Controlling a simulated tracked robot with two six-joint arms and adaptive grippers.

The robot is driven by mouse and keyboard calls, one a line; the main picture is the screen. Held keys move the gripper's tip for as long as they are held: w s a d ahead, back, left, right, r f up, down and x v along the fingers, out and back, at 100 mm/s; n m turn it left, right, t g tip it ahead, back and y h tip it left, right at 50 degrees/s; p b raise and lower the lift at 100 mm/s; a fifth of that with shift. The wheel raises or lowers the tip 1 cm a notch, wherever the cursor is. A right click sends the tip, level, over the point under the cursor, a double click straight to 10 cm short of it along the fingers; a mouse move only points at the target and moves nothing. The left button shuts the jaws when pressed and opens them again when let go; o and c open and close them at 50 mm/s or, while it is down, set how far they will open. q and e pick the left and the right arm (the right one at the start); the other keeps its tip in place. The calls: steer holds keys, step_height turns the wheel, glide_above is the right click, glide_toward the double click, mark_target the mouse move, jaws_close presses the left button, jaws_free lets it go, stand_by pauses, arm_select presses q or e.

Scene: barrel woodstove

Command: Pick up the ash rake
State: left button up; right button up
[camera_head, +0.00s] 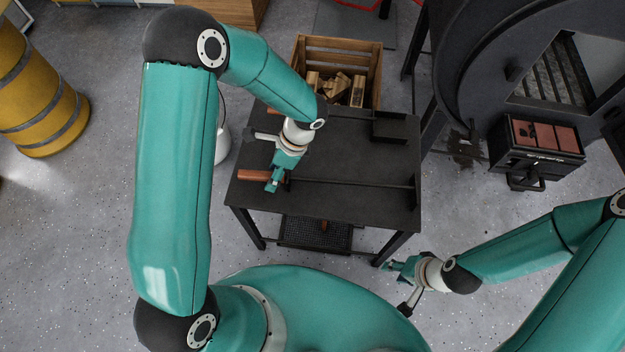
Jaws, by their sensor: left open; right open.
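The ash rake lies across the dark metal table (330,205). It has an orange-brown wooden handle (252,176) at the left edge, a thin dark rod running right and a small crosswise head (415,190) near the right edge. My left gripper (262,162) is open above the handle end. One teal finger covers part of the handle, and the height between them is hard to tell. My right gripper (396,287) is open and empty, low in front of the table's front right corner, away from the rake.
A second long tool with a dark flat pan (395,127) lies at the table's back. A wooden crate of split logs (338,60) stands behind. The black barrel stove (480,60) and a box with red panels (538,145) are right. A yellow drum (38,95) is left.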

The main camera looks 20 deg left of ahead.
arm_select(q)
steer(key=shift+s+a+f, duration=0.2)
steer(key=shift+f, duration=0.4)
jaws_close()
steer(key=shift+r, duration=0.1)
